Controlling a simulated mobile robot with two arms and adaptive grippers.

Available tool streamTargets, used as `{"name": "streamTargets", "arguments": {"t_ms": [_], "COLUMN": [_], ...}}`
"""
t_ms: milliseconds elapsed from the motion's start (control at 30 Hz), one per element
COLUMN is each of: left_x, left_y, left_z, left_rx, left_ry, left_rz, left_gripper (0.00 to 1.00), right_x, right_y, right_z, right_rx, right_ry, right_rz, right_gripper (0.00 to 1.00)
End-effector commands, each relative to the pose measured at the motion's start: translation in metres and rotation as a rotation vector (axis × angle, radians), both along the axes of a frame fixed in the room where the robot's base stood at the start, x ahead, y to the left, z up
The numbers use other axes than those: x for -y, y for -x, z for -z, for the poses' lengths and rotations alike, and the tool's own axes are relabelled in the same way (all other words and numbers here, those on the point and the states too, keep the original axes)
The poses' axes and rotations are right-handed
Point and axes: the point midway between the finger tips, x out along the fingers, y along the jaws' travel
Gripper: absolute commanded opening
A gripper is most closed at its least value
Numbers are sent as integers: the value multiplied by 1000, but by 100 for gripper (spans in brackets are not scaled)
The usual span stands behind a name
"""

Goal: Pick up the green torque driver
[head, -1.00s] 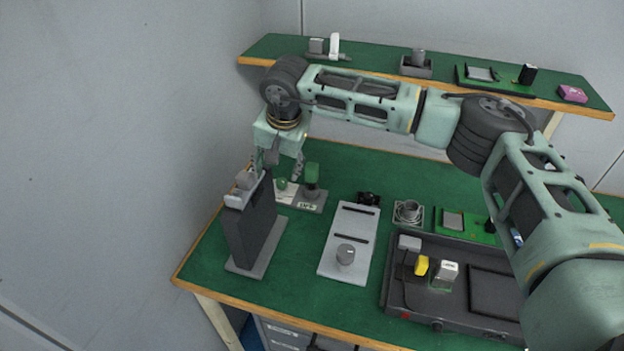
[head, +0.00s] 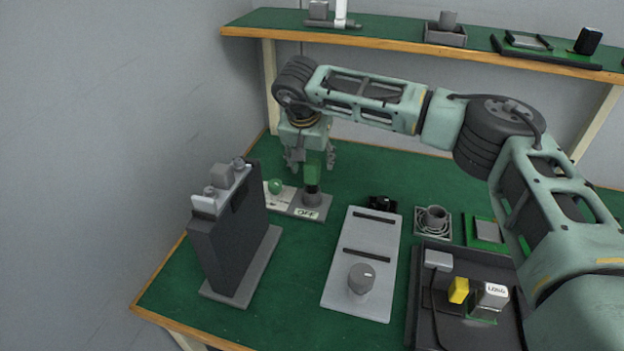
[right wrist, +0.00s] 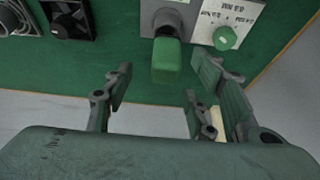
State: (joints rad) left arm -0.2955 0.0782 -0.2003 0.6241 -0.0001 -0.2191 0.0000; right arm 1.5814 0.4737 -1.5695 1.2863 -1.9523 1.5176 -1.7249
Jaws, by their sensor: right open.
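The green torque driver (head: 312,178) stands upright in a grey holder on a small station with a label reading OFF. It also shows in the right wrist view (right wrist: 166,62), just ahead of the fingers. My right gripper (head: 311,160) points down at the driver, with a finger to each side of its upper part in the head view. In the right wrist view the right gripper (right wrist: 160,80) is open and empty, with the handle in line with the gap and apart from both fingers. The driver's top is partly hidden in the head view. My left gripper is not in view.
A green knob (head: 275,186) sits beside the driver on the station's white plate. A tall dark rack (head: 232,235) stands front left. A grey slotted plate (head: 350,285) and a dark tray (head: 425,325) lie to the right. A shelf (head: 400,45) runs behind.

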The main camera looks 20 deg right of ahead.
Motion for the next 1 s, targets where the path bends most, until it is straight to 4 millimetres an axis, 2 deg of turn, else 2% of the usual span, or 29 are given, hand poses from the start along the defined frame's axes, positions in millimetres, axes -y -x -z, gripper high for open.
{"name": "streamTargets", "arguments": {"t_ms": [167, 400, 700, 1000], "left_x": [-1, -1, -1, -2], "left_y": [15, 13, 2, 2], "left_z": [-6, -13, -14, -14], "left_rx": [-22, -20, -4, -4], "left_ry": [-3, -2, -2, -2], "left_rz": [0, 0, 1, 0], "left_gripper": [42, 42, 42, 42], "right_x": [0, 2, 3, 3], "right_y": [-5, -15, -18, -17], "right_z": [19, 52, 60, 59], "right_rx": [-3, -2, 0, -1], "right_ry": [0, -1, -2, -1], "right_rz": [-1, -1, -2, -1], "right_gripper": [52, 52, 52, 27]}}
